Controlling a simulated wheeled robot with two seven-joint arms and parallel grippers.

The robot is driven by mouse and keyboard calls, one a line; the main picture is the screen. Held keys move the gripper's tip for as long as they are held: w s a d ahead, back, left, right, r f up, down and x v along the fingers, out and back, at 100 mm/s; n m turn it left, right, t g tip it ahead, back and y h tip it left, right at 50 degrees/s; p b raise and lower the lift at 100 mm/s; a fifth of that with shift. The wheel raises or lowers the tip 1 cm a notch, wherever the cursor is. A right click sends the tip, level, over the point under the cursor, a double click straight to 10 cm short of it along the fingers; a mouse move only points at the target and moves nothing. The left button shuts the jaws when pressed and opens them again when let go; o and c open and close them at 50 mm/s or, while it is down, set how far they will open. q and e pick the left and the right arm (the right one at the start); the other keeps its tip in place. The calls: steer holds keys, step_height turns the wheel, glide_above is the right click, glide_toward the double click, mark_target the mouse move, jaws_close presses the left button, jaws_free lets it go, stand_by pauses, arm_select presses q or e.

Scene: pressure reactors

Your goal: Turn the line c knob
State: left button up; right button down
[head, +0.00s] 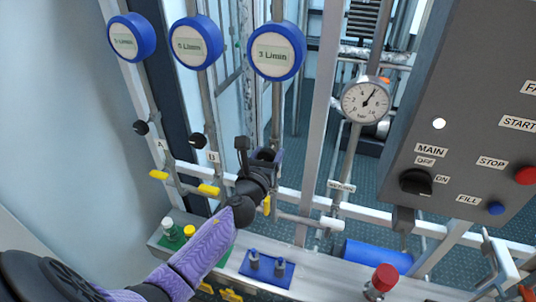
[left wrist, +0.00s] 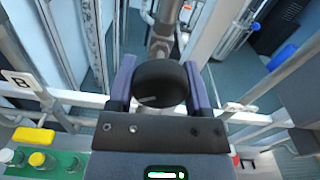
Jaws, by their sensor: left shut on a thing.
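My left gripper (head: 264,155) reaches up to the third pipe from the left, below the blue round meter (head: 276,52) reading 3 L/min. In the left wrist view, the black line c knob (left wrist: 160,84) sits between the two purple fingers of this gripper (left wrist: 160,64), which is shut on it. A pale mark shows on the knob's face at its lower left. In the head view the gripper hides the knob and its label. The black knobs of line A (head: 141,127) and line B (head: 197,141) stand to the left. My right gripper is not in view.
Yellow handles (head: 208,190) sit below the knobs near a horizontal rail. A pressure gauge (head: 365,101) and a grey control panel (head: 462,110) stand to the right. Below are a ledge with a blue block (head: 267,268) and a red-capped fitting (head: 382,279).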

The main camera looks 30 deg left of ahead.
arm_select(q)
steer(key=shift+n, duration=0.3)
steer(key=shift+c, duration=0.2)
steer(key=n, duration=0.6)
steer(key=shift+n+b, duration=0.3)
steer(key=shift+b, duration=0.05)
steer(key=n, duration=0.3)
steer(key=shift+n, duration=0.3)
steer(key=n, duration=0.3)
steer(key=shift+d+n, duration=0.1)
steer(key=shift+n, duration=0.2)
steer(key=n, duration=0.6)
steer(key=shift+r+p, duration=0.15)
steer(key=shift+p, duration=0.25)
steer(key=n, duration=0.3)
steer(key=shift+n+p, duration=0.8)
steer(key=shift+n, duration=1.4)
